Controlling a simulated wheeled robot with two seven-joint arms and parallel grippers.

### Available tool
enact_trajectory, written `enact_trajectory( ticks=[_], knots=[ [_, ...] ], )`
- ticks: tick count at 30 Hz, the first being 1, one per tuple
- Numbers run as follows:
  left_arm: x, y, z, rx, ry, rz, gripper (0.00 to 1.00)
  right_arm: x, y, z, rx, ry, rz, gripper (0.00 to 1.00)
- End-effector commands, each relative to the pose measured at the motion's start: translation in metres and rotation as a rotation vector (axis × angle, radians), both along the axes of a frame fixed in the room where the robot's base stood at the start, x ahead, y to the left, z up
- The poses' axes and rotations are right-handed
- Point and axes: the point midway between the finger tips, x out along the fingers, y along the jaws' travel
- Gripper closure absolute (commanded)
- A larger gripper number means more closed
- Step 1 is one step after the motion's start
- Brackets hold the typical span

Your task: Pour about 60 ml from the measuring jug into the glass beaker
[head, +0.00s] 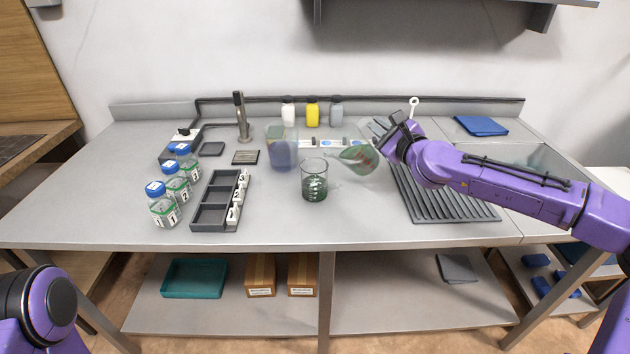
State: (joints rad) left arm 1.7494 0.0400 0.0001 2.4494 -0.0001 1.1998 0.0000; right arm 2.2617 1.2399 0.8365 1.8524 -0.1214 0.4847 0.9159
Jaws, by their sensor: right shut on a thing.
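The measuring jug (358,157) is clear with greenish liquid and red markings. My right gripper (385,143) is shut on it and holds it above the bench, tilted with its spout to the left. The glass beaker (314,182) stands upright on the bench, left of and below the jug, with white graduations and dark greenish contents in its lower part. The spout is close to the beaker's upper right; I cannot tell whether liquid is flowing. My left gripper is not in view; only part of my left arm shows at the lower left.
A larger clear container (282,149) with bluish liquid stands just behind and left of the beaker. A ribbed drainboard (445,200) lies right. Blue-capped bottles (177,183) and a dark divided tray (212,214) stand left. The bench front before the beaker is clear.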

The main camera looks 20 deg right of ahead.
Motion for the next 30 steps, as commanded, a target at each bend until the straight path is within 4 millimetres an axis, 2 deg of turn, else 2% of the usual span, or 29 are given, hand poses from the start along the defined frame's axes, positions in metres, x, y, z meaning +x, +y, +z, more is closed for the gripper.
enact_trajectory(
  ticks=[9,30],
  knots=[
    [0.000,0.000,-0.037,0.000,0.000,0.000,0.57,0.002,-0.021,-0.021,0.148,0.007,0.002,1.00],
    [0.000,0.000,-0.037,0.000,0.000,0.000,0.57,0.002,-0.025,-0.019,0.174,0.011,0.002,1.00]
  ],
)
